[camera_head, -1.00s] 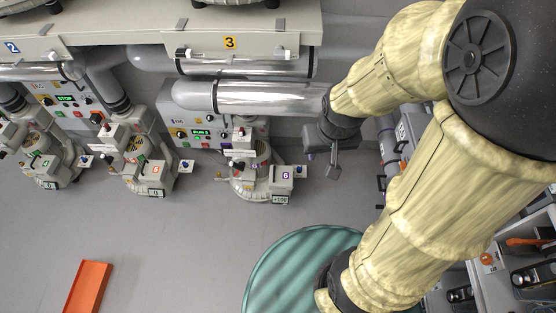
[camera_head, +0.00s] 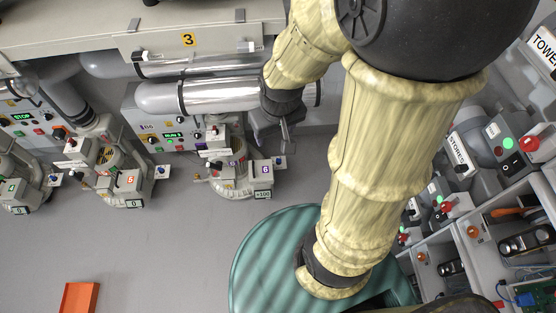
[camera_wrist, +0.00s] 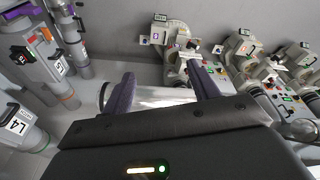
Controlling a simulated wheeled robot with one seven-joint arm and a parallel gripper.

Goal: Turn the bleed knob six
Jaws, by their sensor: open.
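Blower six (camera_head: 237,170), a pale grey unit with a purple "6" label, stands below the silver duct in the head view. A small side box on its right carries a blue knob (camera_head: 279,162), which appears to be its bleed knob. A "+100" display sits at its front.
Blower five (camera_head: 122,175) stands to the left. A silver duct (camera_head: 210,97) and the control panel (camera_head: 165,130) lie behind blower six. An orange tray (camera_head: 80,297) lies on otherwise open floor.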

